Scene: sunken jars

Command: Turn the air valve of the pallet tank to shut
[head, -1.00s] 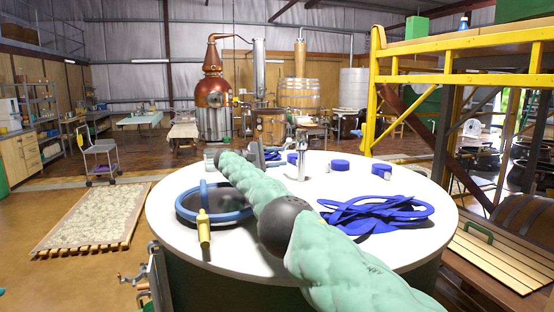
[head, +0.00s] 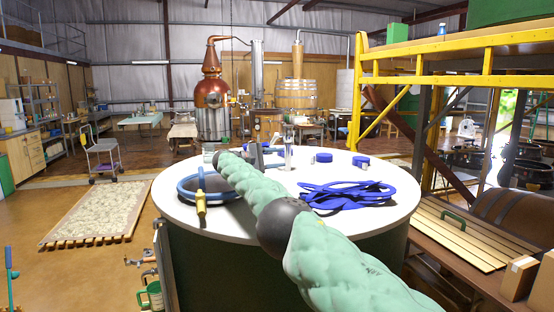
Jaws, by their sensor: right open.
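My right arm reaches from the bottom right across a round white top (head: 365,215) on a dark green body. My right gripper (head: 238,154) is at the arm's far end, near the far left part of the top. It is open, small and partly hidden by the forearm; I see nothing between its fingers. I cannot make out a pallet tank or its air valve for certain. A blue ring with a yellow-handled piece (head: 201,206) lies at the left of the top, partly behind my arm. My left gripper is not in view.
Coiled blue straps (head: 350,196), blue pucks (head: 323,157) and a silver cylinder (head: 289,150) are on the top. A yellow rack (head: 450,55) and slatted wooden bench (head: 470,235) stand to the right. A pallet (head: 100,215) lies left on open floor. Copper stills stand behind.

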